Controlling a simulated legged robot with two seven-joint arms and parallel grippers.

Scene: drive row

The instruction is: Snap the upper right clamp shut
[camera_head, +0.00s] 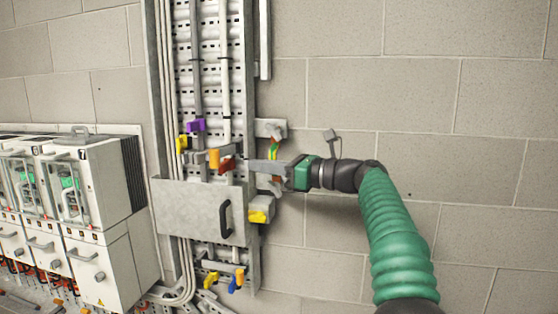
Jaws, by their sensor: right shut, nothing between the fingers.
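A grey vertical cable tray (246,80) stands against the wall and carries cables and clamps with coloured levers. In the upper group, a red lever (228,165) is furthest right, beside an orange lever (214,158); I take the red one as part of the upper right clamp. Whether that clamp is closed is too small to tell. My right gripper (252,167) is shut and empty, its fingertips pointing left close to the red lever. I cannot tell whether they touch. The gripper covers part of the tray's right side. My left gripper is not in view.
A grey cover plate with a black handle (225,218) sits just below the clamps. Purple (196,125) and yellow (182,143) levers are nearby. White drive cabinets (100,200) stand left. The wall at right is bare.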

